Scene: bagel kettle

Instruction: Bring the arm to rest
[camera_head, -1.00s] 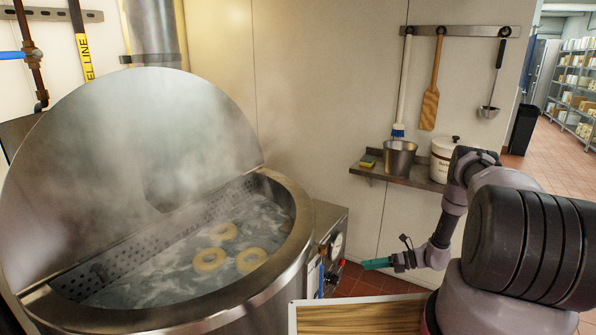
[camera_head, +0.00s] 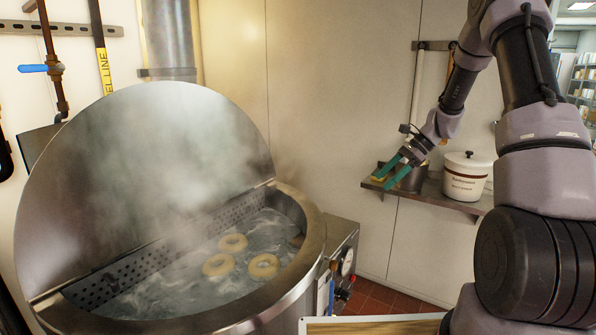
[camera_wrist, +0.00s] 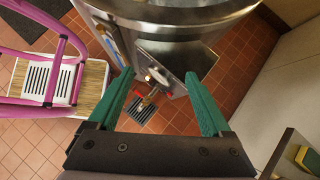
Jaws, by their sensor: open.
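My gripper (camera_head: 392,171) is open and empty, with green fingers. In the head view it is raised in front of the wall shelf, to the right of the kettle, its fingers pointing down and left. In the wrist view the two fingers (camera_wrist: 160,95) are spread wide with nothing between them. Beyond them show the kettle's side and its valve and control parts (camera_wrist: 150,90). My arm is bent up high on the right of the head view and hides part of the wall rack.
A pink-framed thing (camera_wrist: 75,95) with a wooden top is at left in the wrist view.

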